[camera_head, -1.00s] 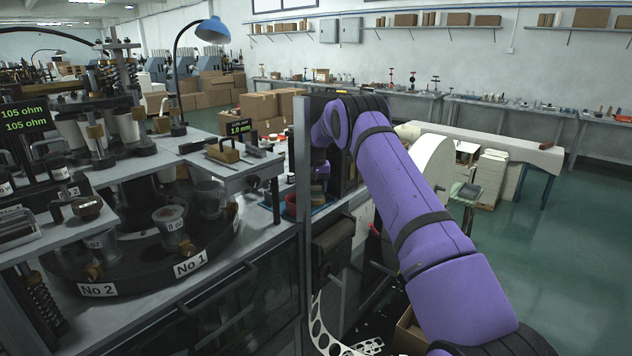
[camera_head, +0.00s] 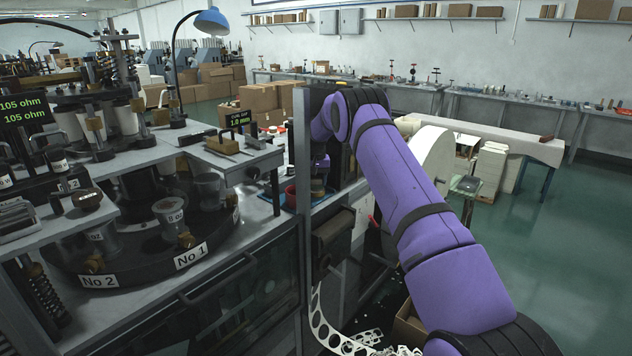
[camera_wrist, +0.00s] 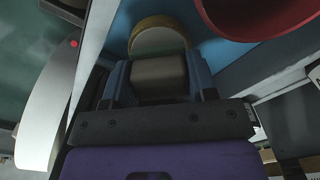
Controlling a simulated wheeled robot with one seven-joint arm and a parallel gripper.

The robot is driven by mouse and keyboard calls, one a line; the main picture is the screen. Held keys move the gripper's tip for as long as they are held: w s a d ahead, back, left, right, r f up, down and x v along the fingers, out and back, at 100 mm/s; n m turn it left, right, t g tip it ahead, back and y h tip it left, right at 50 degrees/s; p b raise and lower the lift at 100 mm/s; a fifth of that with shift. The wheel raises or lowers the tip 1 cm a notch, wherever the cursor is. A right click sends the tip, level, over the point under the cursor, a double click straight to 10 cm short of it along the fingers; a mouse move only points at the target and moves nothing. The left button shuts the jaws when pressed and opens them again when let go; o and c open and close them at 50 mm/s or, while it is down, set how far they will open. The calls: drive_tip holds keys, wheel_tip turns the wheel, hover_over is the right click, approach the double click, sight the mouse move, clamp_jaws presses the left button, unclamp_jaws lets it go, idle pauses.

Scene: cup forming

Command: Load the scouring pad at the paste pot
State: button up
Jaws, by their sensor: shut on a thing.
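My gripper (camera_wrist: 158,82) is shut on a grey-brown block, which looks like the scouring pad (camera_wrist: 158,72), between its two blue fingers. Just beyond the pad in the wrist view is a round container with a yellowish rim, probably the paste pot (camera_wrist: 160,22). The pad overlaps the near side of its opening, and I cannot tell whether they touch. In the head view my gripper (camera_head: 320,168) is small and dim above the bench behind the post. The pad and pot are hard to separate there.
A red bowl (camera_wrist: 255,12) is close to the right of the pot. It also shows in the head view (camera_head: 290,193). A blue tray (camera_wrist: 215,52) lies beneath. A grey upright post (camera_head: 302,150) stands close to my arm. The cup-forming turntable (camera_head: 130,262) is at left.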

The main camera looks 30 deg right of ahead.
sight(316, 178)
drive_tip(key=shift+f, duration=0.55)
idle(1.3)
drive_tip(key=shift+r, duration=0.1)
drive_tip(key=shift+r, duration=3.45)
drive_tip(key=shift+s, duration=0.15)
